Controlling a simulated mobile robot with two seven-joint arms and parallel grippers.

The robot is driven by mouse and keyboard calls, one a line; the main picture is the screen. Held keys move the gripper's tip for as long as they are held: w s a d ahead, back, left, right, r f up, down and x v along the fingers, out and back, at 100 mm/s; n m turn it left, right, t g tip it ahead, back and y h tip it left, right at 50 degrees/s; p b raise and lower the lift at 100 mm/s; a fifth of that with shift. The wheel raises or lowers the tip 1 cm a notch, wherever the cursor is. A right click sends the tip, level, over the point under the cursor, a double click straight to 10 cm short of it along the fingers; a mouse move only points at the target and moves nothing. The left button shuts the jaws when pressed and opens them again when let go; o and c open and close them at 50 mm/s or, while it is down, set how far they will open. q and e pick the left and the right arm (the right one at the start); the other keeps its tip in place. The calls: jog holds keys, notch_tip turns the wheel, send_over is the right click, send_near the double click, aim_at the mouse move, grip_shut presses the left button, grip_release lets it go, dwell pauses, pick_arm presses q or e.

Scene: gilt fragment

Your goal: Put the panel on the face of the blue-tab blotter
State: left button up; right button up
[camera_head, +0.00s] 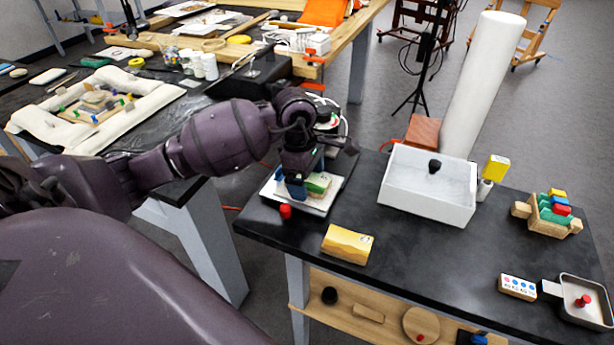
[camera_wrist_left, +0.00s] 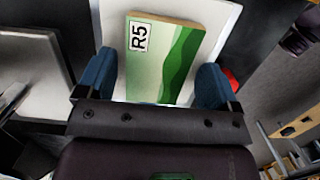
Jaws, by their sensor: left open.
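A flat block with a green wave pattern and the label R5, seemingly the panel (camera_wrist_left: 165,60), lies on a white board (camera_wrist_left: 112,30) in the left wrist view. In the head view the panel (camera_head: 318,184) lies on the same board (camera_head: 318,206) at the table's left end. My left gripper (camera_head: 301,180) is low over it, its blue fingers apart. In the left wrist view the fingers (camera_wrist_left: 155,85) are on either side of the panel, with no clear grip. A red knob (camera_head: 285,211) is beside the board. I cannot make out a blue-tab blotter for certain. My right gripper is not in view.
A yellow block (camera_head: 347,244) lies at the table's front edge. A white open box (camera_head: 428,205) stands at centre, with a yellow-topped post (camera_head: 495,168) to its right. A rack of coloured blocks (camera_head: 547,216) and a tray (camera_head: 587,312) are at the right. Dark tabletop between is clear.

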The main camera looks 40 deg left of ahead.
pick_arm(q)
jog(key=shift+r, duration=0.2)
notch_tip(320, 180, up, 12)
jog(key=a+p, duration=0.1)
jog(key=shift+s+a, duration=0.2)
jog(key=shift+a, duration=0.15)
jog(key=shift+f, duration=0.1)
dwell(0.3)
